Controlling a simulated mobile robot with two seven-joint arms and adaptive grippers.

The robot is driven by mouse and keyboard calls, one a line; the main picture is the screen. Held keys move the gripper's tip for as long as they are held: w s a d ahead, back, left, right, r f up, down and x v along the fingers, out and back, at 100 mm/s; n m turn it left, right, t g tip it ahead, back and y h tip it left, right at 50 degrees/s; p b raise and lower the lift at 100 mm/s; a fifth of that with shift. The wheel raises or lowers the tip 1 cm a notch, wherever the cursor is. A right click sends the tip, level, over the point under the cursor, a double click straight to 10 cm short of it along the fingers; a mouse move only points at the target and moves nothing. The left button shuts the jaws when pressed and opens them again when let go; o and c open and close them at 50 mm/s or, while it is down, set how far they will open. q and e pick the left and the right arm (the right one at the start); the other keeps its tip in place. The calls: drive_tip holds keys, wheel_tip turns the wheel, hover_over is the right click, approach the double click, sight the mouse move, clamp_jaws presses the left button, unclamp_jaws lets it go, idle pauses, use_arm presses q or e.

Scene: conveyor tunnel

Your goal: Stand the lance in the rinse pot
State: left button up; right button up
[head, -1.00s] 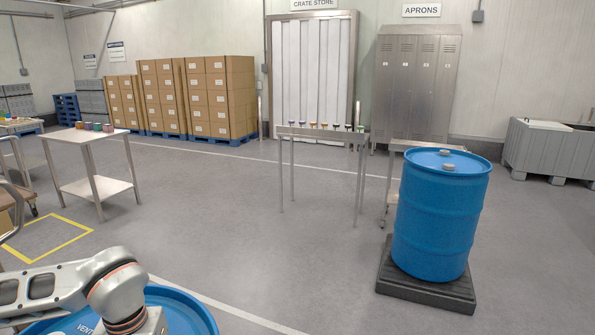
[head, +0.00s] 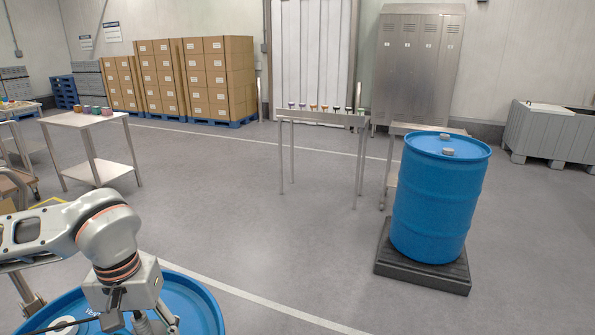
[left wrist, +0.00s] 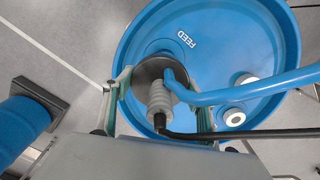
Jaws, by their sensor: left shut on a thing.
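My left gripper (head: 150,322) is over the top of a near blue drum (head: 205,305), at the lower left of the head view. In the left wrist view, the left gripper (left wrist: 163,98) is shut around the lance (left wrist: 159,101), which has a grey ribbed part and a dark round collar. A blue hose and a black cable run from it to the right. Behind it is the drum top (left wrist: 262,40), marked FEED. The lance's lower end is hidden, so I cannot tell if it is inside the drum. I cannot make out a rinse pot. My right gripper is not in view.
A second blue drum (head: 440,205) stands on a black pallet (head: 422,270) at right. A narrow table (head: 320,118) with small coloured items and a side table (head: 85,119) stand farther back. The floor between is clear.

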use_arm(q)
drive_tip(key=shift+r, duration=5.4)
drive_tip(key=shift+w+a+r, duration=0.1)
drive_tip(key=shift+w+r, duration=0.1)
drive_tip(key=shift+r, duration=0.5)
drive_tip(key=shift+w+r, duration=0.15)
drive_tip(key=shift+r, duration=0.55)
drive_tip(key=c, duration=0.5)
drive_tip(key=shift+o, duration=0.3)
drive_tip(key=shift+s+r, duration=0.15)
drive_tip(key=shift+r, duration=0.85)
clamp_jaws()
drive_tip(key=r, duration=0.2)
wheel_tip(320, 180, up, 6)
hover_over(138, 315)
drive_tip(key=shift+r, duration=0.15)
